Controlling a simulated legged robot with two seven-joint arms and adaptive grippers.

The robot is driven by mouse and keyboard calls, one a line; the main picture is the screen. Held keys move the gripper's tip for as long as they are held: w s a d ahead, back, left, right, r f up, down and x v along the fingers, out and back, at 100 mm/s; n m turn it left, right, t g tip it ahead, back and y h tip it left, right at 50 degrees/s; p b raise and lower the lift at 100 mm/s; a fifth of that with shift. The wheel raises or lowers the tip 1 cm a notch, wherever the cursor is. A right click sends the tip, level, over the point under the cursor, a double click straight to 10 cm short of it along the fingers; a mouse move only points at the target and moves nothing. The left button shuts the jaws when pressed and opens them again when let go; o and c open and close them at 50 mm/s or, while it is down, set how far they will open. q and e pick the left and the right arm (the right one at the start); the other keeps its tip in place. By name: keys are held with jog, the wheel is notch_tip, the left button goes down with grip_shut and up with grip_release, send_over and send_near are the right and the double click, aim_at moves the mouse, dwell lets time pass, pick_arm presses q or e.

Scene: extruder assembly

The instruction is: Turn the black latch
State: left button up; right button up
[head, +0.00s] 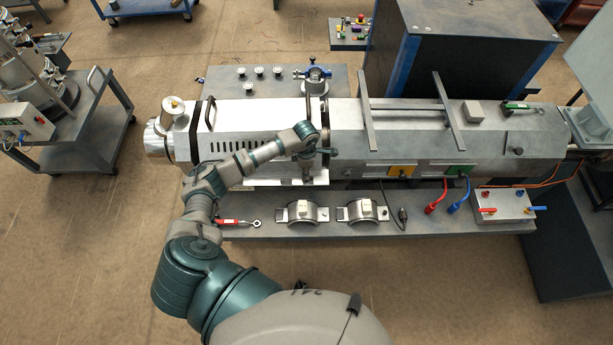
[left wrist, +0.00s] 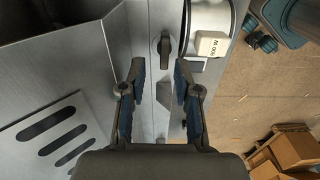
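The black latch (left wrist: 164,46) shows in the left wrist view as a small dark handle on a grey metal strip. It lies just beyond my left gripper's fingertips and roughly between them. My left gripper (left wrist: 159,75) is open, its two fingers apart with nothing held between them. In the head view my left gripper (head: 322,151) is over the front side of the extruder barrel (head: 255,115), near the metal collar. There the arm and fingers cover the latch area, so contact cannot be told. My right gripper is not in view.
A white block marked 600 W (left wrist: 212,44) is right of the latch. A slotted metal cover (left wrist: 50,130) is at left. Two half-ring bands (head: 301,212) (head: 362,212), a red-handled tool (head: 232,222) and red and blue connectors (head: 437,206) lie along the bench's front.

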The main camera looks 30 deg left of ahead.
pick_arm(q)
notch_tip(320, 180, down, 3)
jog(key=shift+r+b, duration=0.2)
jog(key=shift+b, duration=0.4)
jog(key=shift+d+r, duration=0.35)
jog(key=shift+d, duration=0.8)
jog(key=shift+a+f, duration=0.15)
jog(key=shift+a, duration=0.45)
jog(key=c, duration=0.3)
grip_shut()
jog(key=shift+d, duration=0.35)
